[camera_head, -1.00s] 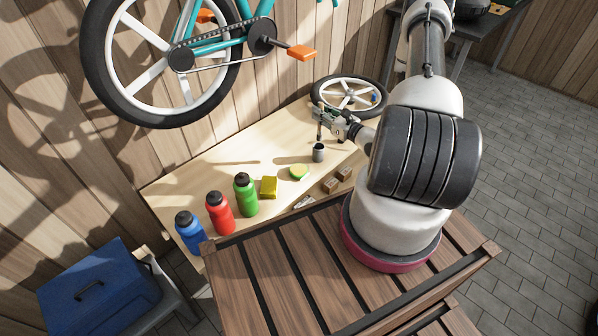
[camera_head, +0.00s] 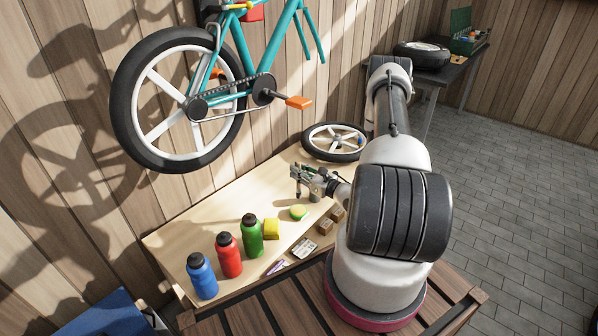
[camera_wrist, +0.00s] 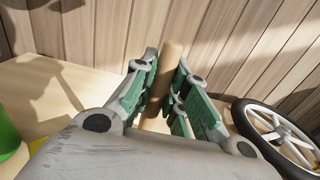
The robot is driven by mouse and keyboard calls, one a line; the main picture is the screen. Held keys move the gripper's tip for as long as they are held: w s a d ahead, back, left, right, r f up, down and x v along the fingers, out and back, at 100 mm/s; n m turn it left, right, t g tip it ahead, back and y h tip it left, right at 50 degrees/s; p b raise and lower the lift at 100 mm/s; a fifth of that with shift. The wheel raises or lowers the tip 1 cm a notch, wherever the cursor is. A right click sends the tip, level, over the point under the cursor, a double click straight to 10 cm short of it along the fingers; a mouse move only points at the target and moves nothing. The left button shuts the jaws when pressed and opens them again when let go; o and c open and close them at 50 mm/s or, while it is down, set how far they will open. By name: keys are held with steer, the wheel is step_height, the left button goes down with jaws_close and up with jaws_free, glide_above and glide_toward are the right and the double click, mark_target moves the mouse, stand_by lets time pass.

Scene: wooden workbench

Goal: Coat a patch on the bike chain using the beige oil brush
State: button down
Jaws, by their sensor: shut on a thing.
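The bike chain (camera_head: 232,93) runs between the rear hub and the crank of the teal bike (camera_head: 241,42), which hangs at the wooden wall above the bench. My gripper (camera_head: 297,178) is over the workbench, below and to the right of the chain and well apart from it. In the wrist view my gripper (camera_wrist: 160,92) is shut on the beige oil brush (camera_wrist: 168,65), whose handle stands nearly upright between the green fingers.
Blue (camera_head: 201,276), red (camera_head: 229,255) and green (camera_head: 251,234) bottles stand along the bench (camera_head: 185,235). A loose wheel (camera_head: 334,142) lies at the back.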

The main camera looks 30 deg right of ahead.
mark_target(300, 188)
steer(key=shift+a+f, duration=0.1)
steer(key=shift+f, duration=3.4)
steer(key=shift+r, duration=3.55)
